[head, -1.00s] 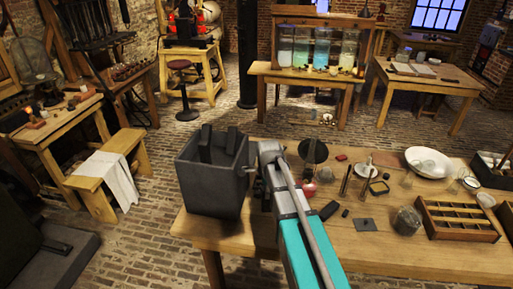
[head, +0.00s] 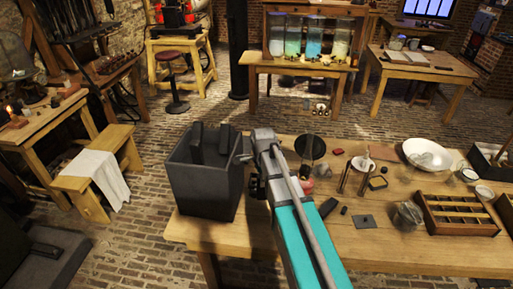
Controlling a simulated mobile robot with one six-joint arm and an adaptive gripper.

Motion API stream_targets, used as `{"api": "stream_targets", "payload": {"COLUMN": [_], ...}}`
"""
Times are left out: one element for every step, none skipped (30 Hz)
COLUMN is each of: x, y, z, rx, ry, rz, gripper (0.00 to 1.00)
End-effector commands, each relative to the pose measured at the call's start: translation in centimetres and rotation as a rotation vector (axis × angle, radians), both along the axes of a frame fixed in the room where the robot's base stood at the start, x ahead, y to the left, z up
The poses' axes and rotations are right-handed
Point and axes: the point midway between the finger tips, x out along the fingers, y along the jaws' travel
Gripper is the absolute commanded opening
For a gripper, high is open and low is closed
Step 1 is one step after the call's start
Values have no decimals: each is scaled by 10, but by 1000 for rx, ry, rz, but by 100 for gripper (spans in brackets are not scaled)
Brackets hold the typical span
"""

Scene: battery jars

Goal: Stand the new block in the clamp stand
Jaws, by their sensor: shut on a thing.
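My gripper (head: 254,182) is mostly hidden behind my grey and teal arm, beside the right wall of a large dark open-topped box (head: 203,190). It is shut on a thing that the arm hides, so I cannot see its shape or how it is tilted. Two dark slabs stand up inside the box, a left one (head: 197,143) and a right one (head: 223,140). A small dark block (head: 328,207) lies on the table right of my arm. A round black disc (head: 318,147) stands behind my arm with a thin upright piece before it. I cannot tell which thing is the clamp stand.
The wooden table (head: 300,238) carries a white bowl (head: 427,154), a glass jar (head: 407,215), a divided wooden tray (head: 458,232) and two upright rods right of my arm. A bench (head: 70,187) with a cloth stands left.

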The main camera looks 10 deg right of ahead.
Motion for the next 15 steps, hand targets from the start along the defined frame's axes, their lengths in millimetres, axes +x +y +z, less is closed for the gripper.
{"api": "stream_targets", "payload": {"x": [0, 0, 0, 0, 0, 0, 0, 0, 1, 1, 1, 2, 3, 4, 5], "y": [3, 4, 5, 6, 7, 8, 8, 9, 9, 10, 10, 10, 10, 11, 11], "z": [0, 0, 0, 0, 0, 0, 0, 0, 0, 0, 0, 1, 1, 1, 1], "rx": [0, 0, 0, 0, 0, 0, 0, 0, 0, 0, 0, 0, 0, 0, 0], "ry": [0, 0, 0, 0, 0, 0, 0, 0, 0, 0, 0, 0, 0, 0, 0], "rz": [4, 6, 8, 9, 11, 13, 15, 19, 25, 31, 40, 52, 64, 78, 99], "gripper": [0, 0, 0, 0, 0, 0, 0, 0, 0, 0, 0, 0, 0, 0, 0]}}
